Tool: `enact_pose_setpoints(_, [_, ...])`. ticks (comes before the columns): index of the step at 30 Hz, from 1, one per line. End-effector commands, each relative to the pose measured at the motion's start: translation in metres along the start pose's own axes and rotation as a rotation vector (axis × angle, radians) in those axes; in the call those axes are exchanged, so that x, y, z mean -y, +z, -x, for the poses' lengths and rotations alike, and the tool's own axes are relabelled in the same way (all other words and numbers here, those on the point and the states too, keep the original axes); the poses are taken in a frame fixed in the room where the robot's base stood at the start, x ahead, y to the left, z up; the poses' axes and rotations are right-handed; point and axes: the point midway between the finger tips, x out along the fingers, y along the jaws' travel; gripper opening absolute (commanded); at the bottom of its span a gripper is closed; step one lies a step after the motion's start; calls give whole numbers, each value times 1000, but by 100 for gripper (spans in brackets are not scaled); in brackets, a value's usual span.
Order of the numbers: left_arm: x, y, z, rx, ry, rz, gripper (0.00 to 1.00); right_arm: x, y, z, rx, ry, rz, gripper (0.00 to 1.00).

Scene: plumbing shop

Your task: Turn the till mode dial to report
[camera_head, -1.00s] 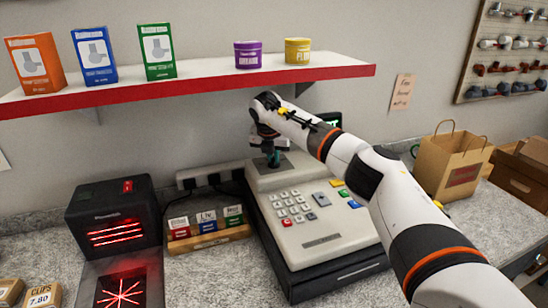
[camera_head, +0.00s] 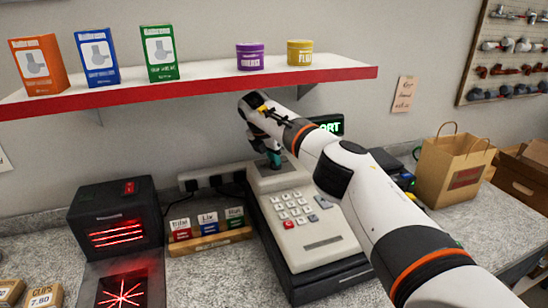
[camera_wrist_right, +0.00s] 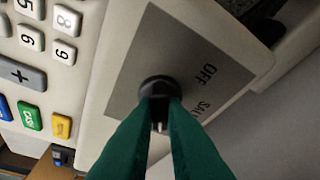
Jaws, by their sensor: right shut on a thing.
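The till (camera_head: 305,225) stands on the counter, with its keypad facing me. The mode dial (camera_wrist_right: 158,86) is a black knob on a grey plate (camera_wrist_right: 185,62) on the till's upper part. OFF and part of SALE show on the plate; its other marks are hidden or out of view. My right gripper (camera_wrist_right: 160,104) is shut on the dial, its green fingers on either side of the knob. In the head view my right gripper (camera_head: 274,160) reaches down onto the plate. The till's display (camera_head: 331,125) shows green letters ending in RT; my arm hides the rest. My left gripper is not in view.
A black scanner (camera_head: 115,220) with red light stands left of the till, beside small labelled boxes (camera_head: 208,240). A shelf (camera_head: 200,93) with boxes and tins hangs above. A paper bag (camera_head: 455,170) stands at the right.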

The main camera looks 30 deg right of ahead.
Motion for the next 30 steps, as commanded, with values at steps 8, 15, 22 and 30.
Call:
enact_pose_setpoints(8, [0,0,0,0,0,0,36,0,-2,2,-3,-3,-4,0])
enact_pose_setpoints(15, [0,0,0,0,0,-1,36,0,-1,1,-1,-2,-2,33])
enact_pose_setpoints(22, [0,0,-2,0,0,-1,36,0,0,2,-1,-2,-1,33])
enact_pose_setpoints(30, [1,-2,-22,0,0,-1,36,1,16,16,-2,-4,2,33])
